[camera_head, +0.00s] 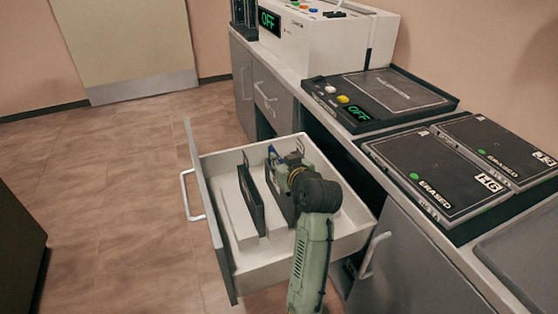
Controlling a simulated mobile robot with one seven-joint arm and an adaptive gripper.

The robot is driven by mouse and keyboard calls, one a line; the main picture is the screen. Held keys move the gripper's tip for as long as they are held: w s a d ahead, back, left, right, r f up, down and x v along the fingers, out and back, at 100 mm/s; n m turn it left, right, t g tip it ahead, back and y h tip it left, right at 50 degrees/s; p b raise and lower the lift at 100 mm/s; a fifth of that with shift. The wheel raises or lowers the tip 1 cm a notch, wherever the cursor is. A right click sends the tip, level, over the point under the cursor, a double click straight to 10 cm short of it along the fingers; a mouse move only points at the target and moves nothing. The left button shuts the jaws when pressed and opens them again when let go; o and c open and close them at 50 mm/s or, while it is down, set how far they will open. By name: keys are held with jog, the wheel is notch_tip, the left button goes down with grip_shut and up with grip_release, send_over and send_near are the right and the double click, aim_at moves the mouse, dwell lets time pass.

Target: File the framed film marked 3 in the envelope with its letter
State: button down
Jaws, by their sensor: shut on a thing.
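My gripper (280,170) reaches down into the open drawer (212,196) and is shut on a dark flat panel (282,200), which stands on edge there. My arm hides part of this panel, and I can read no number on it. A second dark flat panel (252,202) stands on edge to its left, apart from it. I cannot tell which is a framed film and which an envelope. No letter is readable on anything in the drawer.
Two dark cassettes (430,182) marked ERASED lie on the counter at right. A dark device with an OFF display (385,92) lies behind them. A white machine (320,40), also showing OFF, stands at the back. The floor (120,210) left of the drawer is clear.

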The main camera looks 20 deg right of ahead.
dwell(0.3)
jog(key=c, duration=1.7)
grip_release()
jog(key=shift+o, duration=0.2)
notch_tip(320, 180, up, 10)
jog(key=shift+f, duration=0.1)
notch_tip(320, 180, up, 6)
jog(key=p, duration=0.5)
